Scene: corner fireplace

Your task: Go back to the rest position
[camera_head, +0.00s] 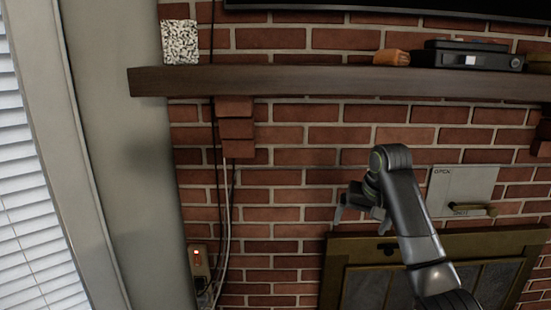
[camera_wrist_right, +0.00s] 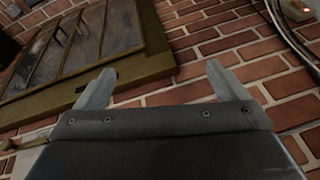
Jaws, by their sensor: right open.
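My right gripper (camera_head: 350,205) is in front of the brick wall, just above the upper left corner of the fireplace frame (camera_head: 345,246). Its dark arm comes up from the bottom right. In the right wrist view my gripper (camera_wrist_right: 155,88) has its two fingers spread apart, with only brick and the edge of the brass fireplace frame (camera_wrist_right: 150,68) behind them. It is open and holds nothing. My left gripper does not show in either view.
A dark wooden mantel (camera_head: 330,82) runs across the wall, with a black box (camera_head: 470,55), an orange-brown object (camera_head: 391,57) and a speckled block (camera_head: 180,42) on it. A metal plate marked OPEN (camera_head: 460,185) is right of my arm. Cables hang near an outlet (camera_head: 199,262).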

